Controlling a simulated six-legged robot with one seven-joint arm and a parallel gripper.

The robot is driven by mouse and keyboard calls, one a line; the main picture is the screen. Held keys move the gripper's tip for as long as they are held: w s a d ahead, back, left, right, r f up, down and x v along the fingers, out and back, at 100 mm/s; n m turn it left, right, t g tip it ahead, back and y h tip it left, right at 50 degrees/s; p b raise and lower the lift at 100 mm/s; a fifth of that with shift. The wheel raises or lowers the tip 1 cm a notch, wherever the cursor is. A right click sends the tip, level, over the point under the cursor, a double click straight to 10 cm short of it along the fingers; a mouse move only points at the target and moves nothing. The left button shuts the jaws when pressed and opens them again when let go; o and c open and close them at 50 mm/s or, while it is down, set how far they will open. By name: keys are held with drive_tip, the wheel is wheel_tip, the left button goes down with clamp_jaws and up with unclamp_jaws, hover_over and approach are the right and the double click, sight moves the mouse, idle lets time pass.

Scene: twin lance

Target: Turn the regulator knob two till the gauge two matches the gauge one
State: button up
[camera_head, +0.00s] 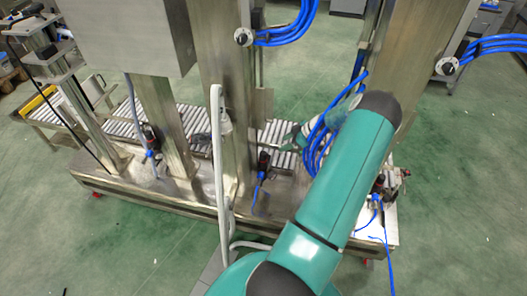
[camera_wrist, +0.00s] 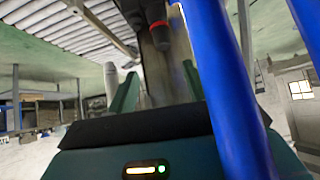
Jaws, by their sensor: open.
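My gripper (camera_wrist: 158,78) is open, its two green fingers pointing away from the wrist camera. In the head view my gripper (camera_head: 292,138) is small and partly hidden behind blue hoses. A dark fitting with a red ring (camera_wrist: 157,22), possibly a regulator knob, stands beyond the fingers in the wrist view, apart from them. In the head view a dark regulator-like unit (camera_head: 263,160) sits low by the middle post, left of my gripper. Another such unit (camera_head: 379,184) is at lower right. I cannot tell which is two. No gauge reading is legible.
Thick blue hoses (camera_wrist: 222,90) cross close in front of the wrist camera. Steel posts (camera_head: 225,110) and a roller conveyor (camera_head: 190,121) surround the work area. Round black-and-white dials or knobs are on the left post (camera_head: 243,37) and right post (camera_head: 447,66).

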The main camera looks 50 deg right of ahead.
sight(264, 153)
drive_tip(key=x, duration=1.3)
drive_tip(key=shift+w+a, duration=0.1)
drive_tip(key=shift+a, duration=0.25)
drive_tip(key=c, duration=1)
drive_tip(key=shift+m, duration=0.3)
